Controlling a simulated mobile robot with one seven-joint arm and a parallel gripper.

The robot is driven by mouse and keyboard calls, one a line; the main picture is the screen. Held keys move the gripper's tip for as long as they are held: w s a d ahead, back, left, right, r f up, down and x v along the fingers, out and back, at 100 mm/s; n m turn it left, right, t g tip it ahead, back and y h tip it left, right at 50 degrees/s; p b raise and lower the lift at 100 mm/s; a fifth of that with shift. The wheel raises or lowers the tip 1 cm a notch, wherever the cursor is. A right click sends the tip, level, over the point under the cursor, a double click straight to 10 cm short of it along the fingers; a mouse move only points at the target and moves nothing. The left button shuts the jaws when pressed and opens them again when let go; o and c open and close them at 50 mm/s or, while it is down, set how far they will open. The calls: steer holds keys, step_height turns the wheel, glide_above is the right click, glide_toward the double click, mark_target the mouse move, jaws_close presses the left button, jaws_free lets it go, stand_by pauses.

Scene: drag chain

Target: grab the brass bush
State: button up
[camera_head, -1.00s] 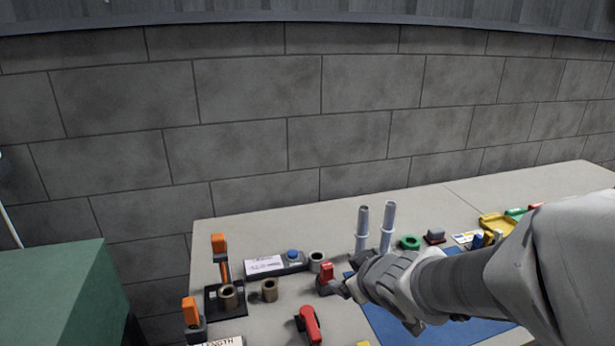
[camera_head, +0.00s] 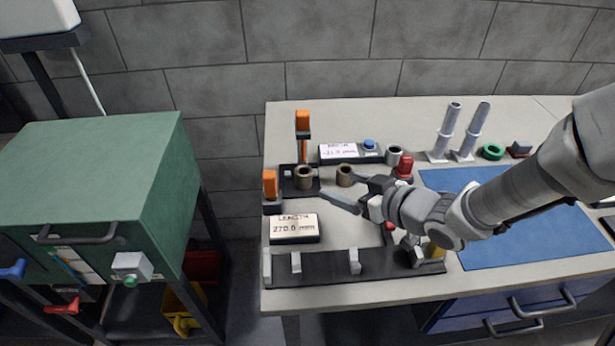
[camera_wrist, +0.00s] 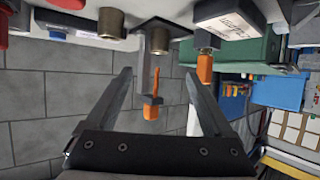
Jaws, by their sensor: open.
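Two brownish, brass-like hollow bushes stand upright near the table's left side. One bush (camera_head: 345,176) stands loose on the table. The other bush (camera_head: 304,178) stands on a black plate (camera_head: 287,184). I cannot tell for sure which one the task names. My gripper (camera_head: 338,188) is open and empty, its fingers reaching left just in front of the loose bush, apart from it as far as I can see. In the upside-down wrist view, the loose bush (camera_wrist: 111,22) and the plate's bush (camera_wrist: 180,43) show along the top, outside the grip; the fingers (camera_wrist: 157,75) are spread.
An orange-topped post (camera_head: 303,122) and an orange-topped clamp (camera_head: 270,187) stand by the plate. A grey ring (camera_head: 395,154) and a red part (camera_head: 404,166) are right of the loose bush. A length display (camera_head: 294,228) and black rail (camera_head: 325,268) lie in front.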

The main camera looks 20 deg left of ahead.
mark_target(300, 170)
steer(key=b+x, duration=0.2)
steer(key=x, duration=1.1)
steer(key=shift+w+a+b, duration=0.15)
steer(key=shift+w+b, duration=0.1)
steer(key=shift+b, duration=0.15)
jaws_close()
